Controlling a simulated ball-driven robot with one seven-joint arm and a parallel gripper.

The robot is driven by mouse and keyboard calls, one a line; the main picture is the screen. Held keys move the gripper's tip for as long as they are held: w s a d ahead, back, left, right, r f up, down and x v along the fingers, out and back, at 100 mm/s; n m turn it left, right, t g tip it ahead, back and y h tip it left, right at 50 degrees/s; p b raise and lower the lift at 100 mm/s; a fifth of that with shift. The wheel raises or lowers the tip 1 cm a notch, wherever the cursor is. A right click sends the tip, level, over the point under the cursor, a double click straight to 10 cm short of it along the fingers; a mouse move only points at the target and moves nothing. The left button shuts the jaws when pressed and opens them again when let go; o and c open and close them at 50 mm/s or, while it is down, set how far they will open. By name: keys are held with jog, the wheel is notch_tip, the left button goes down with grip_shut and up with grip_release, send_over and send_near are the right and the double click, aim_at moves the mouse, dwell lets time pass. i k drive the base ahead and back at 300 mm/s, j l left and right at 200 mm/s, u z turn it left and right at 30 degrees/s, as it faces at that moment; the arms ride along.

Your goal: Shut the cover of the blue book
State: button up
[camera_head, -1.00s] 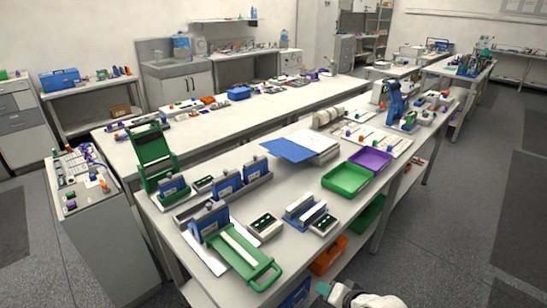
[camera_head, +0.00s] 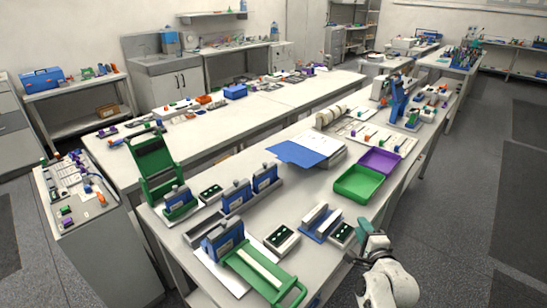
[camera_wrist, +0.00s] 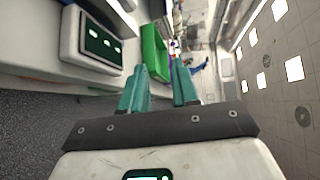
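The blue book lies open on the long white table, with its blue cover (camera_head: 297,153) spread out to the left and its white page block (camera_head: 325,143) to the right. My gripper (camera_head: 366,228), with teal fingers, is at the table's front right edge, nearer to me than the book and apart from it. In the wrist view my gripper (camera_wrist: 159,68) shows its two fingers spread with nothing between them. I cannot make out the book in the wrist view.
A green tray (camera_head: 359,184) and a purple tray (camera_head: 380,161) stand between my gripper and the book's right side. A blue-and-grey holder (camera_head: 320,222) and small boxes with dark tops stand near the front edge. Green and blue devices fill the table's left end.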

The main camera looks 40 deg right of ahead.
aim_at(288, 150)
jog(key=i, duration=1.15)
